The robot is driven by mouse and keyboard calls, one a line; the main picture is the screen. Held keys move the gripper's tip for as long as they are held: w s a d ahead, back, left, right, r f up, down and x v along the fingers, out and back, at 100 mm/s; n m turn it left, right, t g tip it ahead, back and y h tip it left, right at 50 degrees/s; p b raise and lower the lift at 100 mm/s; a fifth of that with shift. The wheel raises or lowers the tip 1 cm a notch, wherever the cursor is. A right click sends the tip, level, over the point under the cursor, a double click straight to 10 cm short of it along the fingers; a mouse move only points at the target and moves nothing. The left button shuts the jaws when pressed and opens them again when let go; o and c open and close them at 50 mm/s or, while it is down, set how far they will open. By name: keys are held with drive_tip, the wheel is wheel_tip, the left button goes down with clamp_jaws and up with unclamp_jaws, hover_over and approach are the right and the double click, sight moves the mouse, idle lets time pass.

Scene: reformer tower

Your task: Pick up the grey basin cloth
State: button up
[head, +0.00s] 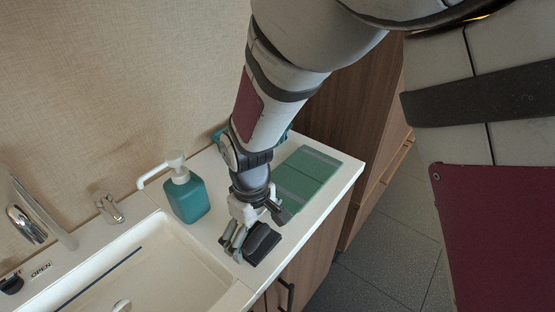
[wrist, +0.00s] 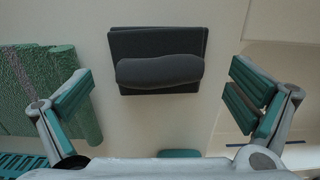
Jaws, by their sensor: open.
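The grey basin cloth (wrist: 157,47) lies on the white counter, a dark grey folded square with a rolled part across it. In the head view the cloth (head: 262,243) is near the counter's front edge, partly hidden by my gripper. My gripper (head: 243,241) is above the counter by the cloth. In the wrist view my gripper (wrist: 158,98) is open, its teal-padded fingers wide apart. The cloth lies between them in the picture and ahead of them. No contact with the cloth can be made out.
A teal soap bottle (head: 187,196) with a white pump stands left of my gripper. The sink basin (head: 165,262) is at the lower left, with a tap (head: 107,207) behind it. A green folded towel (head: 305,178) lies right of my arm; its textured surface (wrist: 50,85) shows at left in the wrist view.

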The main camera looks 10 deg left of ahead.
drive_tip(key=shift+f, duration=0.6)
drive_tip(key=c, duration=1.4)
drive_tip(key=shift+d, duration=0.1)
